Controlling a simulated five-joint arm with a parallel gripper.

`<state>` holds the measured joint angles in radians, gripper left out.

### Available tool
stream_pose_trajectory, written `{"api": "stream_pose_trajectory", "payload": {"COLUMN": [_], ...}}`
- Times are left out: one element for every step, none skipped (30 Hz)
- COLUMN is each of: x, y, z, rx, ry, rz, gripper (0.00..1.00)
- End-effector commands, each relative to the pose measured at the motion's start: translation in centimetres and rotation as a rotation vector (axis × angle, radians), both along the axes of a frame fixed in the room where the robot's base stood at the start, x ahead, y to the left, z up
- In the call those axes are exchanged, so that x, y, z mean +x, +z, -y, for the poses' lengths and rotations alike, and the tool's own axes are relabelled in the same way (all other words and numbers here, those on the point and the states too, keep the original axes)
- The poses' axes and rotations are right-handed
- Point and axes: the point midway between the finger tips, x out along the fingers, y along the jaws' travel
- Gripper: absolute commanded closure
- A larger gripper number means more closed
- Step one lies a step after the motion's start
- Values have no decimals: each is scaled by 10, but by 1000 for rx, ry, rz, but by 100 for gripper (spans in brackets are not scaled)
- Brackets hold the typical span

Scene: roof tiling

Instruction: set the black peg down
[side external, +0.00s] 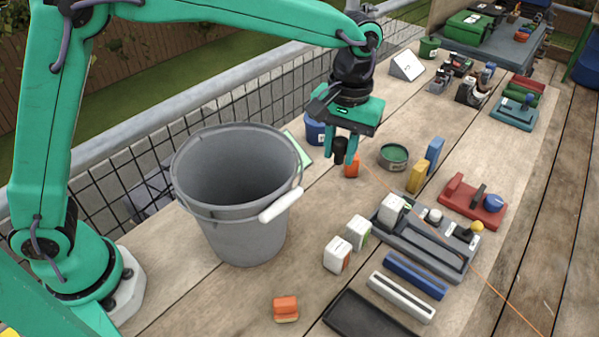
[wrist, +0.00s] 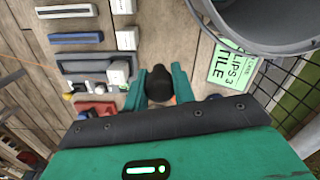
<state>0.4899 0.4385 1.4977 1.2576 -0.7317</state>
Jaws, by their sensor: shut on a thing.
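My gripper (side external: 342,158) is right of the large grey bucket in the side view, held above the wooden table. Its green fingers are shut on the black peg (side external: 340,146). In the wrist view the black peg (wrist: 160,89) sits between the two fingertips of my gripper (wrist: 160,86), its rounded dark end facing the camera. Its lower part is hidden. An orange thing (side external: 352,165) shows just below and behind the fingers; I cannot tell whether the peg touches it.
The grey bucket (side external: 240,240) with a white handle stands close left. A dark green round tin (side external: 393,156), yellow block (side external: 417,177) and blue block (side external: 435,155) stand right. A grey tray (side external: 425,252) and white boxes (side external: 337,255) lie nearer. A green sign (wrist: 230,66) lies by the bucket.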

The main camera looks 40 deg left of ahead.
Motion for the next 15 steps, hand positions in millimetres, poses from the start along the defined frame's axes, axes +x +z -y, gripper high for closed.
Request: {"api": "stream_pose_trajectory", "payload": {"x": [0, 0, 0, 0, 0, 0, 0, 0, 0, 0, 0, 0, 0, -1, 0], "y": [0, 0, 0, -1, -2, -4, -5, -8, -11, -15, -19, -25, -30, -35, -43], "z": [1, 1, 1, 1, 1, 0, 0, 0, 0, 0, 0, 0, 0, 0, 0], "rx": [0, 0, 0, 0, 0, 0, 1, 1, 1, 1, 1, 1, 1, 2, 2], "ry": [0, 1, 1, 0, 0, 0, 0, 0, 0, 0, 0, -1, -1, -1, -1], "rz": [0, 0, 0, 0, 0, 0, -1, -1, -1, -1, -1, -3, -2, -4, -4], "gripper": [99, 99, 99, 99, 99, 99, 99, 99, 99, 99, 99, 99, 99, 99, 99]}}
